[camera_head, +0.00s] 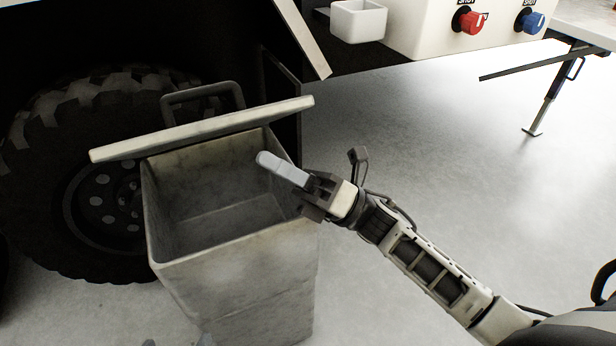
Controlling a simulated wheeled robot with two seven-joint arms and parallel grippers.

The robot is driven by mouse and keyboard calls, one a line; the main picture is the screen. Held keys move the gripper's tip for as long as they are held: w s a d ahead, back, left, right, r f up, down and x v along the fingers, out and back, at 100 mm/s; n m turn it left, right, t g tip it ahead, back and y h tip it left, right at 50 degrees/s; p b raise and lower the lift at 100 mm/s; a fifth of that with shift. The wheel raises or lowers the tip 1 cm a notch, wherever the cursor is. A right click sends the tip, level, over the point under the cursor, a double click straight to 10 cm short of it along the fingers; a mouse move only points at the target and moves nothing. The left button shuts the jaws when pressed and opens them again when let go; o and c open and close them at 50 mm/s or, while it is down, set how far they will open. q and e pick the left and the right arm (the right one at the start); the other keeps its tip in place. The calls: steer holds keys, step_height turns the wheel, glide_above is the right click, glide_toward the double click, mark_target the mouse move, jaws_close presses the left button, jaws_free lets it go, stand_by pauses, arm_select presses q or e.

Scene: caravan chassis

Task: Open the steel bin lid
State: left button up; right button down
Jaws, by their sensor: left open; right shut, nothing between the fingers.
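The steel bin (235,270) stands in front of the wheel, its top open and its inside bare where I see it. Its lid (200,128) is raised at the back of the opening, seen nearly edge-on, with a dark handle (203,92) behind it. My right gripper (262,158) is shut and empty. Its fingertips are over the right part of the bin opening, just below the lid's edge in the picture; I cannot tell whether they touch the lid. Only the tips of my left gripper (177,342) show at the bottom edge, apart, in front of the bin.
A large black wheel (85,205) is behind and left of the bin. A white panel (425,25) with a red knob (469,20) and a blue knob (530,20) is at the top right, beside a small white box (358,20). The floor at right is mostly clear.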

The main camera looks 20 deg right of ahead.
mark_target(244, 123)
arm_select(q)
steer(key=shift+f, duration=0.2)
arm_select(e)
steer(key=shift+w+d+r, duration=0.1)
steer(key=shift+w+r, duration=0.5)
steer(key=shift+r, duration=0.15)
steer(key=shift+w+r, duration=0.55)
steer(key=shift+r, duration=0.2)
arm_select(q)
steer(key=shift+a+r, duration=0.1)
